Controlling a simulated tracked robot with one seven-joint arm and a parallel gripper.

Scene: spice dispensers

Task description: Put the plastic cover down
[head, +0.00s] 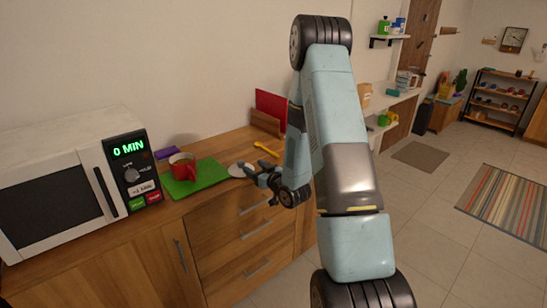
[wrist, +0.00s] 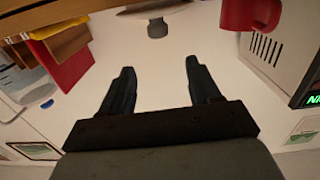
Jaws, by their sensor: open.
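A pale round cover (head: 241,169) lies on the wooden counter beside the green mat, close to my gripper (head: 256,171). In the wrist view, which looks upside down, the cover (wrist: 150,8) shows at the top edge with a grey knob. My gripper's two dark fingers (wrist: 159,68) are spread with nothing between them. The cover lies beyond the fingertips, apart from them in the wrist view. In the head view, part of the cover's right side may be hidden by the gripper.
A red mug (head: 183,166) stands on the green mat (head: 208,177). A microwave (head: 55,190) is at the left, with a purple item (head: 167,153) near it. A yellow tool (head: 266,150) and a red board (head: 271,108) are behind my gripper.

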